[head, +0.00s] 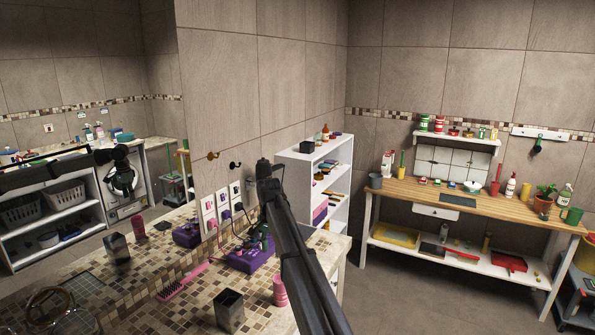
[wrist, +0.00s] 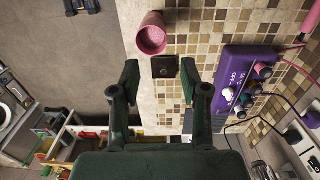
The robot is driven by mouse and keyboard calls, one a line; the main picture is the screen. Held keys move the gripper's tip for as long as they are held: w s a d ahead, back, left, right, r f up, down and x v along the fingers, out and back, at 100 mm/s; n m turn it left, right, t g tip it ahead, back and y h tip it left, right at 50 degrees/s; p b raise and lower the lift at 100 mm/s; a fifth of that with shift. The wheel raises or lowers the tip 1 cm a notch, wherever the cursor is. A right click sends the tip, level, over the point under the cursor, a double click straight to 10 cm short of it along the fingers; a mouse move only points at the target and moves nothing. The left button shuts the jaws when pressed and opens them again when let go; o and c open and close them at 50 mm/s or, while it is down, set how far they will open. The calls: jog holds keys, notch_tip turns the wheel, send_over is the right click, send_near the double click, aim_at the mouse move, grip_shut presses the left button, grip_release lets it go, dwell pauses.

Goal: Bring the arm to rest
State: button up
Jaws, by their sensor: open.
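My gripper (wrist: 160,78) is open in the wrist view, its two dark fingers apart with nothing held between them. A dark square item (wrist: 165,66) lies on the tiled counter just past the gap between the fingertips; I cannot tell the height between them. A pink cup (wrist: 152,38) stands beyond it. In the head view my dark arm reaches up across the counter from the bottom centre, and I cannot make out the gripper clearly there.
A purple box with knobs (wrist: 240,85) is right of the gripper, with cables. In the head view the counter also holds a metal cup (head: 229,312) and a pink brush (head: 183,282). A white shelf (head: 295,178) and a wooden workbench (head: 470,205) stand behind; grey floor lies between.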

jog(key=s+d+f+n, duration=0.1)
jog(key=s+d+f, duration=0.6)
jog(key=f, duration=0.2)
jog(key=s+d+f+n, duration=0.1)
jog(key=s+d+f, duration=0.65)
jog(key=f, duration=0.25)
jog(key=s+d+f+n, duration=0.1)
jog(key=s+d+f, duration=0.3)
jog(key=s, duration=0.4)
jog(key=s+d+f+n, duration=0.2)
jog(key=s+d+f, duration=0.2)
jog(key=s, duration=0.4)
jog(key=s+d+f+n, duration=0.1)
jog(key=s+d+f, duration=0.3)
jog(key=s, duration=0.5)
jog(key=s+f+g+b, duration=0.6)
jog(key=s+f+b, duration=0.4)
jog(key=s+f, duration=1.8)
jog(key=shift+a+f+g, duration=0.15)
jog(key=shift+a+g, duration=0.1)
jog(key=shift+g, duration=0.15)
